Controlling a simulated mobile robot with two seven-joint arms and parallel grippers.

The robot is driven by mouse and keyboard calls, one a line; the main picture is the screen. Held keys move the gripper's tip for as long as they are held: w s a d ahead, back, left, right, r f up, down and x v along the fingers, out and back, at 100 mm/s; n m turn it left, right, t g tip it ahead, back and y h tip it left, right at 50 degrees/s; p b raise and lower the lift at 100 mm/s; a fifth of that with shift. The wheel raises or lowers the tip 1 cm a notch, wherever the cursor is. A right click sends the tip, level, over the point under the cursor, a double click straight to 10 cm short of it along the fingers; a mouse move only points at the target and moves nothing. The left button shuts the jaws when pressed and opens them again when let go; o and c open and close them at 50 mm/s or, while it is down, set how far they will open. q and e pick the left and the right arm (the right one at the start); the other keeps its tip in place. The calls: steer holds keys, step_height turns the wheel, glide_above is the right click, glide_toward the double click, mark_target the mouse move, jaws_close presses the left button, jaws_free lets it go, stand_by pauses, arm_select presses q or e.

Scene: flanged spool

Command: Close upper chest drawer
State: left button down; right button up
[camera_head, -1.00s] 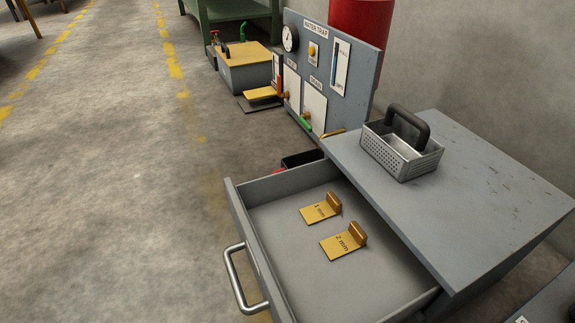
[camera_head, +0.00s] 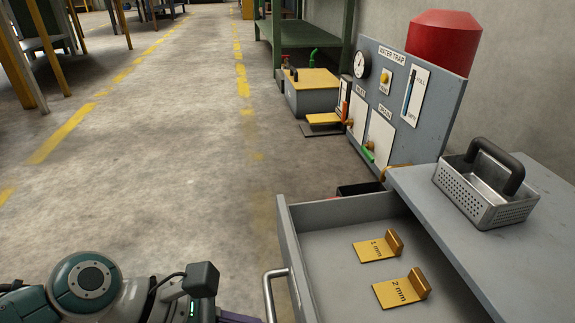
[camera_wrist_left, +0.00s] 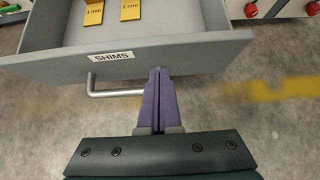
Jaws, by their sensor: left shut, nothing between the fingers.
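The upper chest drawer (camera_head: 325,265) is grey and pulled open. Two brass shims marked 1 mm (camera_head: 373,250) and 2 mm (camera_head: 397,291) lie in it. Its front panel, labelled SHIMS, also shows in the left wrist view (camera_wrist_left: 195,56), with the bar handle (camera_wrist_left: 112,94) below it. My left gripper (camera_wrist_left: 159,72) is shut and empty, its purple fingertips at the drawer front by the handle's right end. I cannot tell whether they touch. In the head view only a sliver of purple finger (camera_head: 238,318) shows at the bottom edge. My right gripper is not in view.
The chest top (camera_head: 452,225) carries a perforated metal basket (camera_head: 487,188) with a black handle. Behind stand a WATER TRAP panel (camera_head: 408,110) and a red cylinder (camera_head: 443,42). The floor (camera_head: 170,150) left of the drawer is clear.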

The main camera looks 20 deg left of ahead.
arm_select(q)
steer(key=shift+w+d+b, duration=0.35)
steer(key=shift+w+d, duration=0.4)
steer(key=shift+d, duration=0.35)
steer(key=shift+r, duration=0.1)
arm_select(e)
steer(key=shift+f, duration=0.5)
